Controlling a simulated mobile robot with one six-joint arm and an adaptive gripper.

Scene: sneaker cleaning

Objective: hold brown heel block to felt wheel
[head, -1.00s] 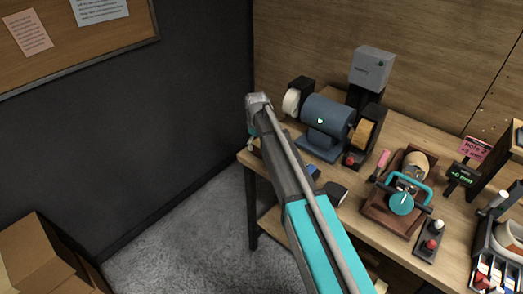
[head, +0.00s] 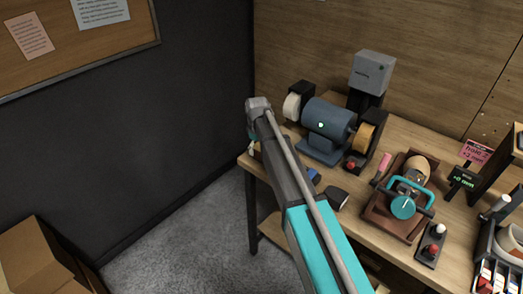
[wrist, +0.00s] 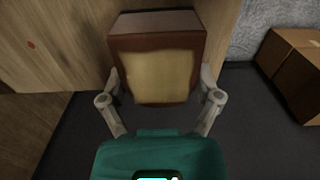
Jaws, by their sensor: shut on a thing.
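In the wrist view my gripper (wrist: 160,77) is shut on the brown heel block (wrist: 120,44), one finger on each side. The block has a dark brown border, a pale tan patch (wrist: 160,76) on the face toward the camera and a greyish top edge. In the head view a blue grinder (head: 328,116) stands on the bench with a white wheel (head: 292,106) at left, which looks like felt, and a tan wheel (head: 365,136) at right. My arm's end is left of the white wheel; my gripper and the block are mostly hidden there. I see no contact with either wheel.
A red button (head: 350,166) sits in front of the grinder, and a grey box (head: 372,72) stands behind it. A brown clamp fixture with a teal handle (head: 404,207) is at right. Cardboard boxes (head: 38,262) lie on the floor at left. Open floor lies left of the bench.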

